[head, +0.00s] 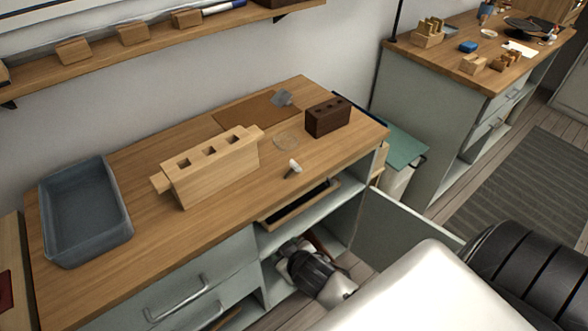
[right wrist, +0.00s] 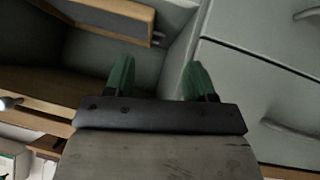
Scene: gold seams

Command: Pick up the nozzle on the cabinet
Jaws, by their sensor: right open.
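A small nozzle (head: 294,168), with a white end and a dark stem, lies on the wooden top of the cabinet (head: 225,218), near its front edge. My right gripper (head: 284,262) is low in front of the cabinet's open compartment, below the top and apart from the nozzle. In the right wrist view its two green fingers (right wrist: 157,75) are spread with nothing between them. A small bright object shows at the left edge of that view; I cannot tell if it is the nozzle. My left gripper is not in view.
On the cabinet are a grey bin (head: 85,212), a light wooden block (head: 212,168) with square holes, a dark block (head: 328,118) and a clear round dish (head: 286,141). The cabinet door (head: 405,225) stands open. A pulled-out tray (head: 300,204) sits below the top.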

